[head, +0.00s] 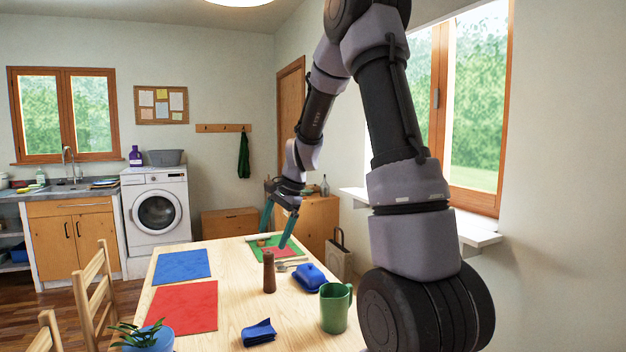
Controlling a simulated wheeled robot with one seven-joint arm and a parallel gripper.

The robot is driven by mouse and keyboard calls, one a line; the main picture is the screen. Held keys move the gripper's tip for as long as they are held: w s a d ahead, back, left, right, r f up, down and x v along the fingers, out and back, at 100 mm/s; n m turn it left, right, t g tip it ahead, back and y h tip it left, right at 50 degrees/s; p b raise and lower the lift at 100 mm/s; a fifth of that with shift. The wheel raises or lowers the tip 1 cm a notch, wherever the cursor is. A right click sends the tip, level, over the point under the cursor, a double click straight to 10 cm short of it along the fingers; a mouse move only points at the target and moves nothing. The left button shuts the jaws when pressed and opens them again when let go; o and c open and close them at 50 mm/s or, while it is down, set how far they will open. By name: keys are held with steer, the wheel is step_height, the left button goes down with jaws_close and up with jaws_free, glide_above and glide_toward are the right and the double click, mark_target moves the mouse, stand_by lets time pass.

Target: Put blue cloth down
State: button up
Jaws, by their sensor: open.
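A small folded dark blue cloth (259,332) lies on the near part of the wooden table (226,312). My gripper (272,240) is open, its two teal fingers pointing down over the far end of the table. It is well apart from the cloth and nothing shows between the fingers.
A blue mat (181,266) and a red mat (183,307) lie on the table's left side. A potted plant (147,339) is at the near left.

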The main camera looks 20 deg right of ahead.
steer(key=s+r+n+t, duration=0.2)
steer(key=s+r+n, duration=0.2)
steer(key=s+r, duration=0.85)
steer(key=s+d+r+n+t+h, duration=0.1)
steer(key=s+r+n+t, duration=0.2)
steer(key=s, duration=0.9)
step_height(320, 180, up, 3)
steer(key=shift+s+r+n+h, duration=0.1)
steer(key=shift+s+n+h, duration=0.2)
steer(key=shift+n, duration=0.6)
steer(key=shift+o, duration=0.2)
